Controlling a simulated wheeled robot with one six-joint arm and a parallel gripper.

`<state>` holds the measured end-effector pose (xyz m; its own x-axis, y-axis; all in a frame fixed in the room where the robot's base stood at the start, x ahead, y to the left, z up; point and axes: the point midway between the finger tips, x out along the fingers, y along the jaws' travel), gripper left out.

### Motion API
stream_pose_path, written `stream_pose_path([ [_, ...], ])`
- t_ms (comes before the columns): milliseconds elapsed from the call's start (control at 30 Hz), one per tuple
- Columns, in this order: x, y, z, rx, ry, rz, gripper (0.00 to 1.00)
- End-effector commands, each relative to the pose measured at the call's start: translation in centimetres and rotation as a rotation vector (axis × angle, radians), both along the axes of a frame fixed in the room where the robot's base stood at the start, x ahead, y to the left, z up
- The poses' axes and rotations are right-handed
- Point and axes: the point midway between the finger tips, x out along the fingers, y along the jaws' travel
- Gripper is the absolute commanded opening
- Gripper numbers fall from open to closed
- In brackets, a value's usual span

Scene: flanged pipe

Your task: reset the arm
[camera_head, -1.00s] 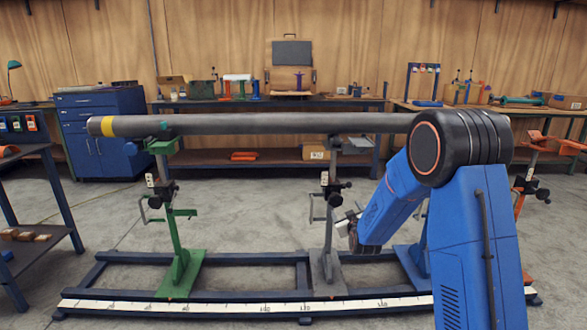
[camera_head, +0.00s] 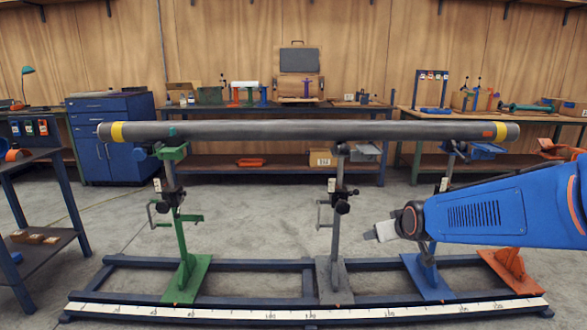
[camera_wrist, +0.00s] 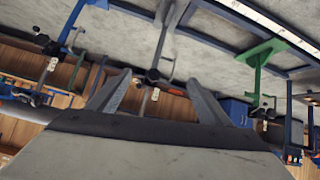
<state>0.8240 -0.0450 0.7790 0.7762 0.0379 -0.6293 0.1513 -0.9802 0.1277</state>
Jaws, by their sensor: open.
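In the head view my gripper (camera_head: 383,231) shows small and pale at the end of my blue arm, right of the grey stand's post, below the pipe and apart from it. In the wrist view its two fingers (camera_wrist: 158,78) stand apart with nothing between them. The long grey pipe (camera_head: 300,131) lies level across the stands. It has a yellow band near each end, a teal mark at left and an orange mark at right.
A green stand (camera_head: 185,268), a grey stand (camera_head: 331,275) and a blue stand (camera_head: 428,272) stand on a dark floor frame with a white scale strip (camera_head: 230,312). An orange foot (camera_head: 509,268) is at right. Workbenches line the back; a dark shelf (camera_head: 40,258) is at left.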

Motion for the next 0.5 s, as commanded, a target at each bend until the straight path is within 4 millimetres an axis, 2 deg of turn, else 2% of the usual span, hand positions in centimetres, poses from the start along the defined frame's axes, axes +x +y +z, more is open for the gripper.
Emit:
stream_pose_path([
  [33, -1.8, -0.2, 0.5, 0.006, 0.02, -0.006, 0.72],
  [167, -6.5, -0.6, 0.8, 0.022, 0.09, -0.026, 0.72],
  [500, -19.2, -1.6, 0.5, 0.06, 0.272, -0.089, 0.72],
])
